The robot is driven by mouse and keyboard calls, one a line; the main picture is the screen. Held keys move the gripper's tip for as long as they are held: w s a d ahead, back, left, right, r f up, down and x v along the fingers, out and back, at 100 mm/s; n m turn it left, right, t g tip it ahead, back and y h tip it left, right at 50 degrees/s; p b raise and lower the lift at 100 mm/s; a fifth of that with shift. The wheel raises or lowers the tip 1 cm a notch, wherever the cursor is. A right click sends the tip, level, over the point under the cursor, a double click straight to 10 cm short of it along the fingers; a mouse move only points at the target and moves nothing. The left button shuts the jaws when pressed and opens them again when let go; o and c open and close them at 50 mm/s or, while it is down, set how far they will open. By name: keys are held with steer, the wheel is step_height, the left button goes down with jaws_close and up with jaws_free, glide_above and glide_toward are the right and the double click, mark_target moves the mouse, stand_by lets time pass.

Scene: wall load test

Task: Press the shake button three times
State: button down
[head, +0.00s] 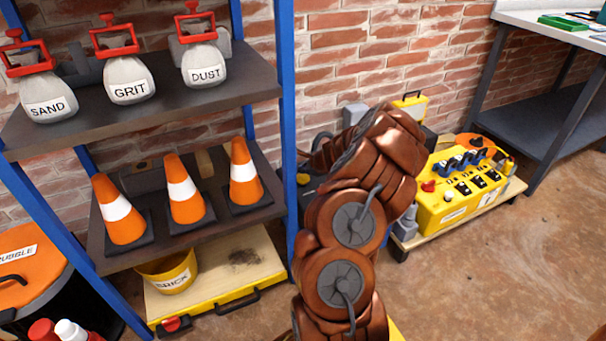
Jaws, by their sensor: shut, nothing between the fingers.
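A yellow control box (455,188) sits on a low wooden dolly right of my arm. It has a red knob-like button (428,186), a small pale button (447,198), dark switches and blue parts on top. Its labels are too small to read, so I cannot tell which control is the shake button. Another red button-like part (172,323) sits at the front of the yellow-edged platform (225,305) under the shelf. My copper-coloured arm rises through the middle and covers the box's left side. My gripper does not show; the arm's links hide its end.
A blue-posted shelf (285,100) on the left holds bags marked SAND, GRIT and DUST, and orange cones (183,190). A yellow BRICK bucket (170,272) stands below. A workbench (560,30) is at upper right. The floor (480,290) at lower right is clear.

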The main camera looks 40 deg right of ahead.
mark_target(303, 177)
steer(key=shift+r, duration=0.2)
step_height(303, 177, up, 5)
steer(key=p, duration=0.5)
steer(key=shift+f, duration=0.1)
stand_by(2.0)
steer(key=shift+r, duration=1.9)
steer(key=shift+f, duration=0.1)
